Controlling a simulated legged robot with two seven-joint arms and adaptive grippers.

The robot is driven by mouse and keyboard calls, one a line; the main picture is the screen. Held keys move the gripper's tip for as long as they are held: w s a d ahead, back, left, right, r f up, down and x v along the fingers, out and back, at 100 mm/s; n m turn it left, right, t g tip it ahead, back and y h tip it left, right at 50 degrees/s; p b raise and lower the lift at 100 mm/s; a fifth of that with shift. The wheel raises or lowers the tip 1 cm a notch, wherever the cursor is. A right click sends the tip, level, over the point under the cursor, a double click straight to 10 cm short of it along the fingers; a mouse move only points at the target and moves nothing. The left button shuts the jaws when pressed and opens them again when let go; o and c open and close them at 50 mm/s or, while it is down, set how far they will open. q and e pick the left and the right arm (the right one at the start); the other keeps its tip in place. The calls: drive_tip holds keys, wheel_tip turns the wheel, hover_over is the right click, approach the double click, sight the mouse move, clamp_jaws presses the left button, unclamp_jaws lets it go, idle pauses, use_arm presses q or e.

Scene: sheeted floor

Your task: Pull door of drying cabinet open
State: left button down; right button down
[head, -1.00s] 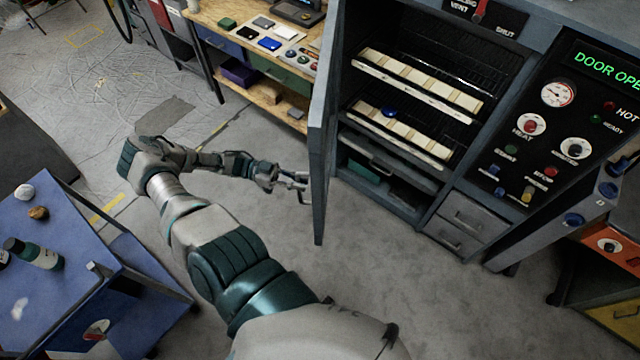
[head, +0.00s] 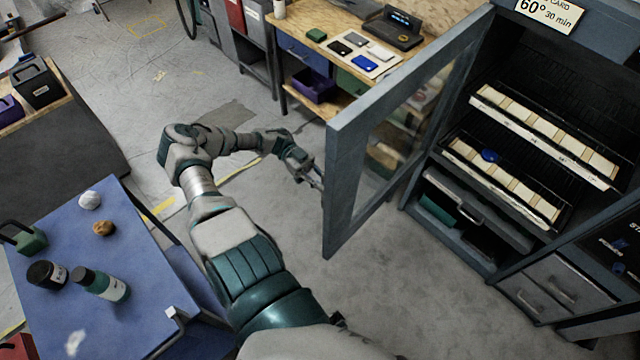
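The drying cabinet (head: 432,175) stands at the right with its grey-framed glass door (head: 340,180) swung well open toward the left. Inside are two racks (head: 545,133) of pale strips, with a small blue item (head: 490,156) on the lower one. My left gripper (head: 318,182) is at the door's outer edge, on its far side. Its fingertips are partly hidden by the door frame, so I cannot tell whether they grip a handle. My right gripper is out of view.
A blue cart (head: 140,270) with bottles and small stones stands at the lower left. A wooden workbench (head: 350,20) with a device and cards is behind the door. Grey floor (head: 400,300) is clear below the door.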

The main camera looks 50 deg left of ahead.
use_arm(q)
drive_tip(key=shift+s+a+f, duration=0.1)
drive_tip(key=shift+a, duration=0.35)
drive_tip(key=c, duration=1.2)
unclamp_jaws()
drive_tip(key=a, duration=1.2)
drive_tip(key=shift+s+a, duration=0.15)
drive_tip(key=shift+s, duration=0.25)
